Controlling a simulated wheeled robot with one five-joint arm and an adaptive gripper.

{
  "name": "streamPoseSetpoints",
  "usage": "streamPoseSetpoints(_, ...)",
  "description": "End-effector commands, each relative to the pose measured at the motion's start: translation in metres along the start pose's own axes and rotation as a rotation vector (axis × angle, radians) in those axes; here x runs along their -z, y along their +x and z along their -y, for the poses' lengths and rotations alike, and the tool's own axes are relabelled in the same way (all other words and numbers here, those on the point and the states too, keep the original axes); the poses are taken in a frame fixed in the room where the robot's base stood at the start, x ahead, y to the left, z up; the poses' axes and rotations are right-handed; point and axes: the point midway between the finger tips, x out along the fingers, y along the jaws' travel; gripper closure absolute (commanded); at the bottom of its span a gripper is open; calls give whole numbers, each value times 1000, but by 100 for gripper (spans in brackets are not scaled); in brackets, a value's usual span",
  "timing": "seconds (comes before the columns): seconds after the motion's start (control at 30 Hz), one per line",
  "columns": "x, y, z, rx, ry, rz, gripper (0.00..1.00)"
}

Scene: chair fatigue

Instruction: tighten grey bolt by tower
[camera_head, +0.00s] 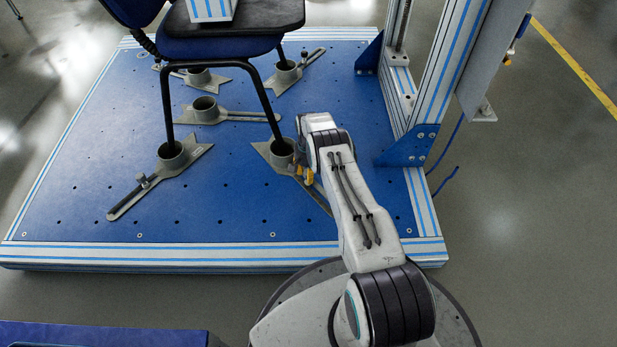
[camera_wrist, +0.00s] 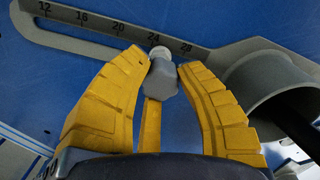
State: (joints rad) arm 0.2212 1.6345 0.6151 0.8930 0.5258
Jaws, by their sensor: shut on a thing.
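The grey bolt (camera_wrist: 160,77) shows in the wrist view, with a pale round tip, at the slotted arm of a grey foot clamp (camera_wrist: 225,52). The yellow fingers of my gripper (camera_wrist: 164,62) close on the bolt from both sides. In the head view my gripper (camera_head: 305,174) is low over the clamp nearest the tower (camera_head: 440,75), and the bolt is hidden there. This clamp's cup (camera_head: 281,150) has a black chair leg standing in it. The slot carries a number scale, with 12 to 28 readable.
The blue chair (camera_head: 215,46) stands on the blue test plate (camera_head: 230,200), with other clamps (camera_head: 165,170) around its legs. The tower rises close to my arm on the right. A blue edge (camera_head: 100,335) lies at the lower left. The floor at right is clear.

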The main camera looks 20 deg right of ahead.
Motion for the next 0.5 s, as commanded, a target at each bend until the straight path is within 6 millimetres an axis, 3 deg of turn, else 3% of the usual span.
streamPoseSetpoints(0.3,-2,2,-1,-2,13,3,100)
streamPoseSetpoints(0.5,-2,2,-1,-2,170,3,100)
